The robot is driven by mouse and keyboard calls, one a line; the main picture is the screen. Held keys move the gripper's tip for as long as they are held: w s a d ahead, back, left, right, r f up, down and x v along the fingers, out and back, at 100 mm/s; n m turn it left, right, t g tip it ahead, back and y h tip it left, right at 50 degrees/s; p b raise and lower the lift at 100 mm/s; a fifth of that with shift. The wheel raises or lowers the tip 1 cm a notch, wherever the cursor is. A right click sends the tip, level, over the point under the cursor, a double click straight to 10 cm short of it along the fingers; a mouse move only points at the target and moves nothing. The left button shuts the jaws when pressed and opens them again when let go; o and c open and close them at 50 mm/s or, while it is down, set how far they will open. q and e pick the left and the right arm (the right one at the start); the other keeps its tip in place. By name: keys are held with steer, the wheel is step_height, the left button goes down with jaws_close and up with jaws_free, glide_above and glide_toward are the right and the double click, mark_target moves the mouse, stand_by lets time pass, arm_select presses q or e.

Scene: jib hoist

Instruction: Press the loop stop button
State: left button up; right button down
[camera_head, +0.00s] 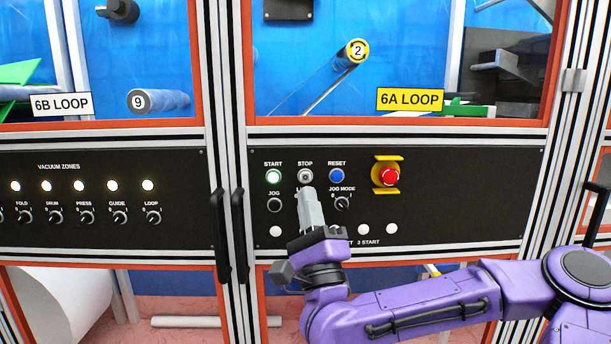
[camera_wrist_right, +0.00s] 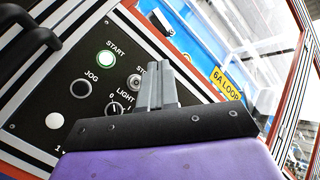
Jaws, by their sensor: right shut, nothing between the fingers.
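The stop button (camera_head: 305,176) is a small grey button under the STOP label on the black panel (camera_head: 450,190), between the green start button (camera_head: 273,176) and the blue reset button (camera_head: 337,176). My right gripper (camera_head: 308,192) is shut and empty, with its tips just below the stop button in the head view. In the right wrist view my right gripper (camera_wrist_right: 158,65) points at the panel, and the stop button (camera_wrist_right: 134,82) shows beside its fingers, partly covered. I cannot tell whether the tips touch the panel. My left gripper is not in view.
A red emergency button (camera_head: 390,176) with a yellow guard sits to the right. Knobs, including the jog mode knob (camera_head: 342,203), lie below. Black door handles (camera_head: 238,235) stick out left of the panel. A yellow 6A LOOP sign (camera_head: 410,100) hangs above on the window.

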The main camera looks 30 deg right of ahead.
mark_target(305, 177)
steer(key=w+d+p, duration=0.2)
steer(key=w+d, duration=0.2)
steer(key=w, duration=0.2)
steer(key=shift+w, duration=0.4)
stand_by(1.7)
steer(key=shift+w+d, duration=0.25)
steer(key=shift+w, duration=0.1)
